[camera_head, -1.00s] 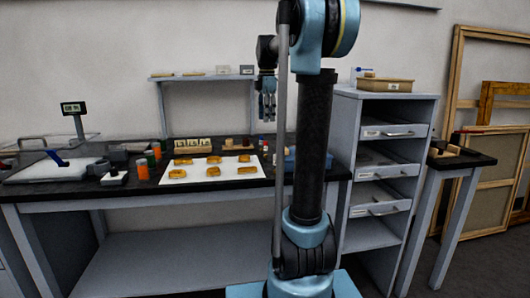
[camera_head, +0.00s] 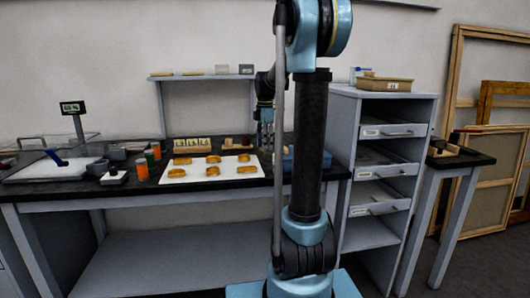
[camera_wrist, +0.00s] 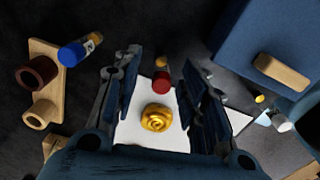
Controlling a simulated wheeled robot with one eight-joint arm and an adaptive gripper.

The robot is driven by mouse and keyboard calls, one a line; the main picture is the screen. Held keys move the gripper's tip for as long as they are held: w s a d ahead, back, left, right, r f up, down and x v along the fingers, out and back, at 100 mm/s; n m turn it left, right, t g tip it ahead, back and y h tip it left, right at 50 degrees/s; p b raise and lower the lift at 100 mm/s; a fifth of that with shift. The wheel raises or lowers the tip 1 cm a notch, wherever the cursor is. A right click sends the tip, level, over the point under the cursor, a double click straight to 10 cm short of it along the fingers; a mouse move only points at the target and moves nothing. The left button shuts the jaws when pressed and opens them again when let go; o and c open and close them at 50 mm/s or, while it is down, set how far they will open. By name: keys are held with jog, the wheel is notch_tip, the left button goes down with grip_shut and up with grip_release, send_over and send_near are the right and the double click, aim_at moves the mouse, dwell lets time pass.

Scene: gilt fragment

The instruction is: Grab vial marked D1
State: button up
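My gripper (camera_head: 266,132) hangs over the back right of the workbench. In the wrist view my gripper (camera_wrist: 165,80) is open, with its fingers apart. A small red cylinder (camera_wrist: 161,83), with a small gold and red end beyond it, shows between the fingers; I cannot tell whether it is a vial. A blue vial-like cylinder (camera_wrist: 80,50) with a pale label and yellow band lies left of the fingers, outside them. I cannot read D1 on any of these. Orange containers (camera_head: 142,169) stand further left on the bench; their marks are too small to read.
A white sheet (camera_head: 205,183) bears several gilt pieces; one gold rosette (camera_wrist: 157,118) shows below the fingers. A blue box (camera_wrist: 262,45) stands right. The shelf (camera_head: 210,78) is behind, the drawer cabinet (camera_head: 388,108) right.

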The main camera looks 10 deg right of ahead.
jog(key=shift+f, duration=0.6)
grip_shut()
jog(key=shift+r, duration=0.1)
